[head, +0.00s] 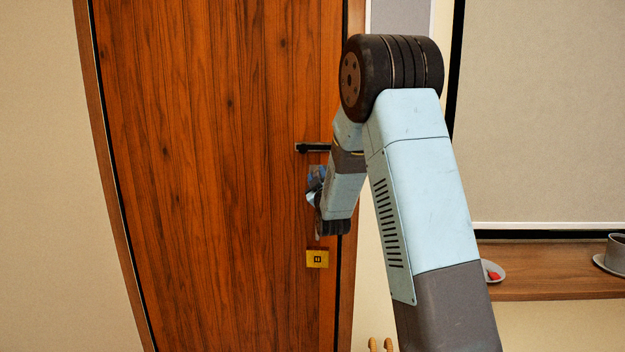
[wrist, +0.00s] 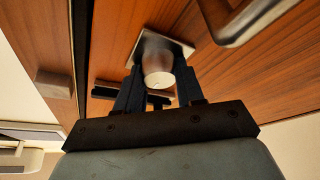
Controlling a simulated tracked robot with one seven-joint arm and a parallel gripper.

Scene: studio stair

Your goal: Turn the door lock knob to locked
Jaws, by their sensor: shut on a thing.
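The door lock knob (wrist: 158,62) is a pale, rounded metal knob on a square metal plate (wrist: 184,47). In the wrist view it sits between the two dark fingers of my gripper (wrist: 160,78), which is shut on it from both sides. No pointer or mark telling locked from unlocked can be made out. In the head view my gripper (head: 313,198) is at the right edge of the wooden door (head: 210,170), below the dark lever handle (head: 312,147). There my arm and gripper hide most of the knob.
A yellow tag (head: 317,259) is on the door below my gripper. The lever handle (wrist: 262,18) shows close by in the wrist view. At right, a wooden shelf (head: 560,282) holds a small dish (head: 493,271) and a grey pot (head: 615,254).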

